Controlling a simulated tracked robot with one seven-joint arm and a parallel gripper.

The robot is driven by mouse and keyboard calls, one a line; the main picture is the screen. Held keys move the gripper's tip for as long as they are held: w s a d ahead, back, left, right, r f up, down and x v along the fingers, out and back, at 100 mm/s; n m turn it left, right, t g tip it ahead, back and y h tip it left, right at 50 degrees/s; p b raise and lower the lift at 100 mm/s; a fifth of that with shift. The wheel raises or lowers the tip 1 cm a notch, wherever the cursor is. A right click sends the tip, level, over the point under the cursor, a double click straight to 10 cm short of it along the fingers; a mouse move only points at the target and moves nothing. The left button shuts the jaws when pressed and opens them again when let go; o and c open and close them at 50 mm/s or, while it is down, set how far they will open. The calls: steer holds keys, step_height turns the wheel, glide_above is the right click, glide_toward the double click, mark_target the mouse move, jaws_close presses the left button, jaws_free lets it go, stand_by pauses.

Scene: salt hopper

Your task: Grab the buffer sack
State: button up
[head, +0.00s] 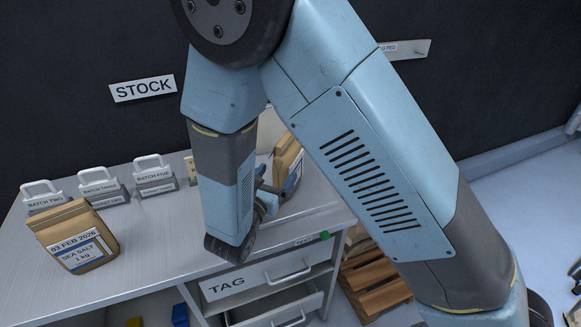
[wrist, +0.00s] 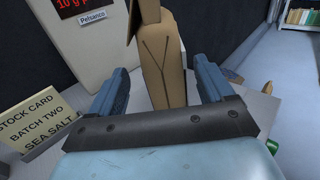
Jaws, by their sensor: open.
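A brown paper sack (wrist: 165,60) stands upright between the two blue fingers of my gripper (wrist: 161,74) in the wrist view. The fingers are open, with gaps on both sides of its narrow, creased side. In the head view this sack (head: 287,156) is partly hidden behind my arm, and my gripper (head: 268,196) is close to it. Another brown sack (head: 76,238), labelled 03 FEB 2026, SEA SALT, 1 kg, stands at the left of the counter. No label reading buffer is legible on either sack.
A pale box with a red display (wrist: 90,30) stands behind the sack. A STOCK CARD sign (wrist: 38,128) is at left. Batch-labelled holders (head: 100,186) line the counter's back. A TAG drawer (head: 262,280) is below, beside a wooden pallet (head: 375,287).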

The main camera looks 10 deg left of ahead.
steer(key=x, duration=0.6)
steer(key=shift+w+d+r, duration=0.1)
steer(key=shift+w, duration=0.05)
jaws_close()
stand_by(0.8)
